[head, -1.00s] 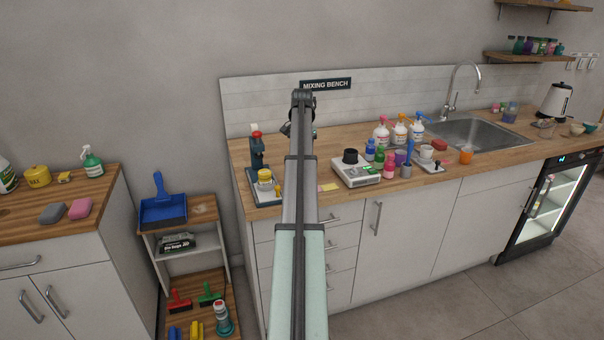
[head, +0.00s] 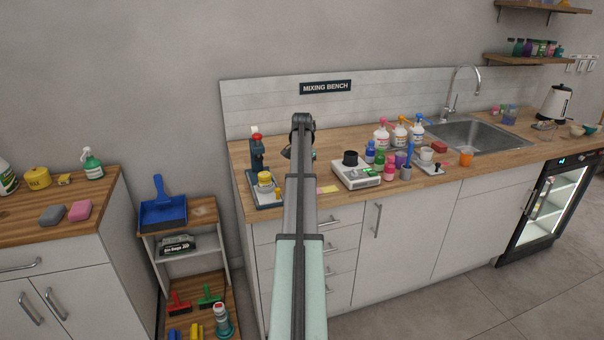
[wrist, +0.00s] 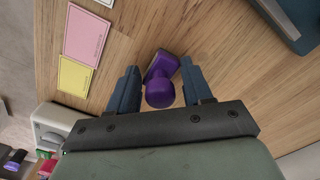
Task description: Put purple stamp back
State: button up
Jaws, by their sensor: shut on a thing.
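The purple stamp (wrist: 160,82) shows in the wrist view, with its round knob toward the camera and its base behind it. My gripper (wrist: 158,82) is shut on it, one finger on each side. Wooden bench top (wrist: 225,50) lies behind the stamp; I cannot tell whether the base touches it. In the head view my own arm hides the gripper and the stamp.
Pink (wrist: 87,36) and yellow (wrist: 75,77) cards lie left of the gripper in the wrist view. A white scale (head: 357,175) and several bottles stand on the bench. A dark stand (head: 258,160) is at its left end.

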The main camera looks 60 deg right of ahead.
jog(key=o, duration=0.9)
jog(key=shift+f, duration=0.1)
jog(key=shift+c, duration=0.2)
notch_tip(320, 180, up, 12)
jog(key=shift+r, duration=0.15)
